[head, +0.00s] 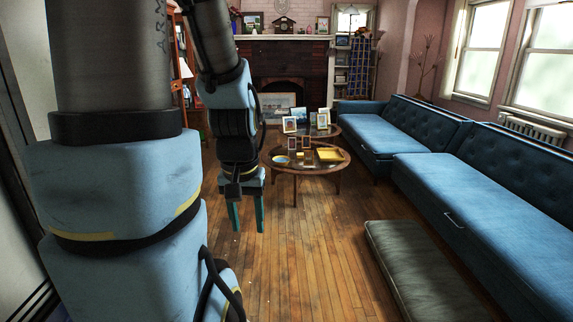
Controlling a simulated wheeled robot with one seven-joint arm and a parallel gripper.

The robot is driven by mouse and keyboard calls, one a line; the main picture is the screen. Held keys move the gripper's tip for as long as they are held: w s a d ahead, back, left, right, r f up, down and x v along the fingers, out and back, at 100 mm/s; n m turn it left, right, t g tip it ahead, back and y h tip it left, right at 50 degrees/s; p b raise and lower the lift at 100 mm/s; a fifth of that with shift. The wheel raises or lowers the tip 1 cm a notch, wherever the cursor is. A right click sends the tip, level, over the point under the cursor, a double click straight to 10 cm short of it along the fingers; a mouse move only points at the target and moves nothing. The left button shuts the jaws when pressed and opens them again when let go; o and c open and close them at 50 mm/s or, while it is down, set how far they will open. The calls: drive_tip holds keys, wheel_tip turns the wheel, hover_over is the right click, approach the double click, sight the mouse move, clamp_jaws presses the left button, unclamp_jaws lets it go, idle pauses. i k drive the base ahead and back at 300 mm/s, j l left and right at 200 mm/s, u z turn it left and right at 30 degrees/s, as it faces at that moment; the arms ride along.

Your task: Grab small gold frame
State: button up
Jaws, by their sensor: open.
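Several small picture frames stand on the two round wooden tables ahead in the head view. A frame with a pale border and bluish picture (289,125) and a yellowish-tan frame (323,121) stand toward the back. Two smaller upright frames, one on the left (292,142) and one on the right (306,143), stand on the nearer table (283,163). A gold-brown frame (322,25) also stands on the mantel. I cannot tell which is the small gold frame. My gripper (247,222) is open and empty, pointing down, in front and left of the tables.
A yellow tray (330,154) and a blue dish (281,159) lie on the nearer table. Blue sofas (490,185) line the right side. A grey-green cushioned bench (425,270) sits on the floor. The wooden floor (310,260) before the tables is clear.

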sight(308, 155)
drive_tip(key=i, duration=4.65)
drive_tip(key=i+z, duration=0.15)
drive_tip(key=i, duration=0.5)
drive_tip(key=j, duration=0.05)
